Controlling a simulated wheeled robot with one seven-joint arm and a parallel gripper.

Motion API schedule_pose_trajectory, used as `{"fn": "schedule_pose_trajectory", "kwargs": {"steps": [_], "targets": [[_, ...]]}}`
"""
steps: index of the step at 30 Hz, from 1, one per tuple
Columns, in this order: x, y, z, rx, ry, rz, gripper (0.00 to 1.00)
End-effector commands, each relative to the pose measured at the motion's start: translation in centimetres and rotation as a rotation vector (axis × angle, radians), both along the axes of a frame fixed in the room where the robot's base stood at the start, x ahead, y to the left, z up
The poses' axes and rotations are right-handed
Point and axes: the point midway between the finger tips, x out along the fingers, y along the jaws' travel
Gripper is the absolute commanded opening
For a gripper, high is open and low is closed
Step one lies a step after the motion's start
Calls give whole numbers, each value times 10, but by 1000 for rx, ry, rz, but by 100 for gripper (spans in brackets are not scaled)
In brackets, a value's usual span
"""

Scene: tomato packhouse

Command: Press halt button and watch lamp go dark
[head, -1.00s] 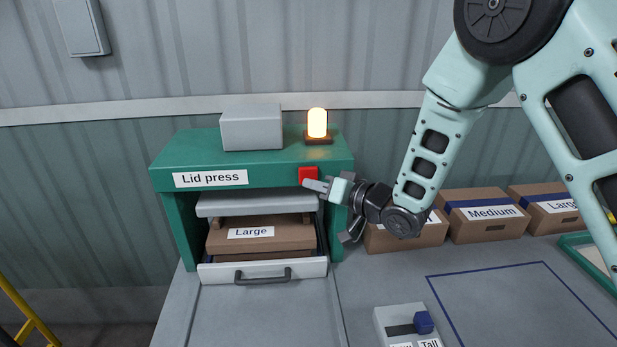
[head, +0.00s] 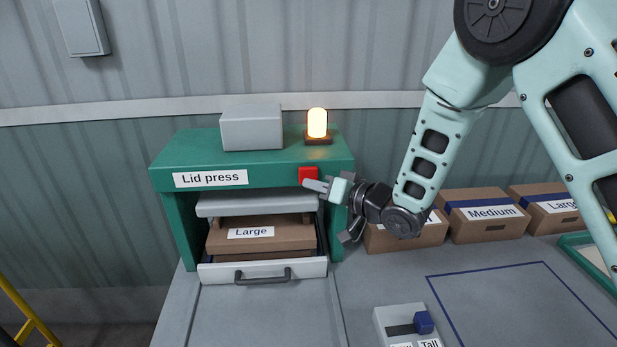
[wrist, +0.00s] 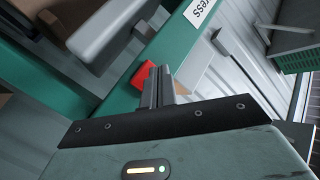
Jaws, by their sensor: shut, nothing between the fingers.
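The green lid press (head: 270,181) stands against the wall, with a red halt button (head: 307,173) on the right of its front beam. The lamp (head: 317,123) on top glows amber-yellow. My gripper (head: 307,184) is shut and empty, its fingertips at the button's lower edge. In the wrist view, the shut fingers (wrist: 158,72) overlap the red button (wrist: 143,74); I cannot tell whether they touch it or how far it is pushed in. A box labelled Large (head: 262,243) sits under the raised-looking grey press plate (head: 257,204).
Labelled cartons (head: 487,228) line the back right. A grey slider box with a blue knob (head: 423,322) sits at the front. The blue-outlined mat area (head: 520,300) is clear.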

Motion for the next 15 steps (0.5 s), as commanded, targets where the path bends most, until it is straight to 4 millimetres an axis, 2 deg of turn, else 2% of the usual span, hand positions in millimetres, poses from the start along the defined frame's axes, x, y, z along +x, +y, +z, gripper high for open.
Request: {"fn": "schedule_pose_trajectory", "kwargs": {"steps": [15], "targets": [[8,0,0,0,0,0,0]]}}
